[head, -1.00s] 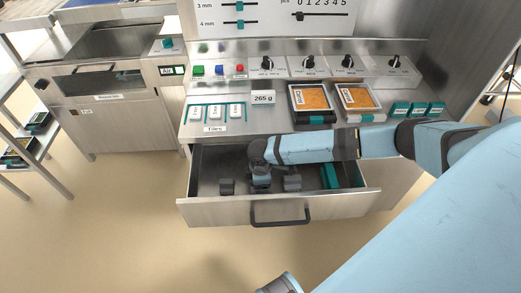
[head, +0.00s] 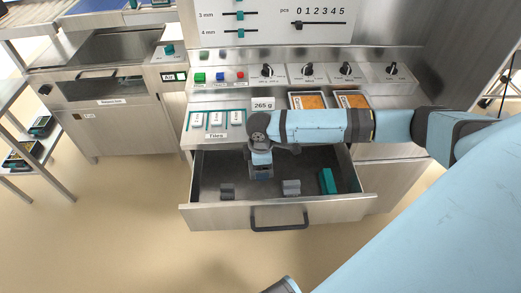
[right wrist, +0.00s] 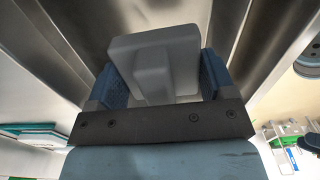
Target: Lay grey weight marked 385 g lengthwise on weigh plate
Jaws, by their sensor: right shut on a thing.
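My right gripper (head: 261,172) hangs over the open drawer in the head view, shut on a grey weight. In the right wrist view the grey weight (right wrist: 160,62) is a smooth block with a wider head, held between the blue fingers of my right gripper (right wrist: 163,80). No marking on it is readable. Two other grey weights lie in the drawer, a dark one (head: 227,191) to the left and a lighter one (head: 291,187) to the right. I cannot make out the weigh plate in the head view. My left gripper is not in view.
The drawer (head: 215,208) is pulled out and also holds a teal block (head: 327,181). Control knobs stand behind.

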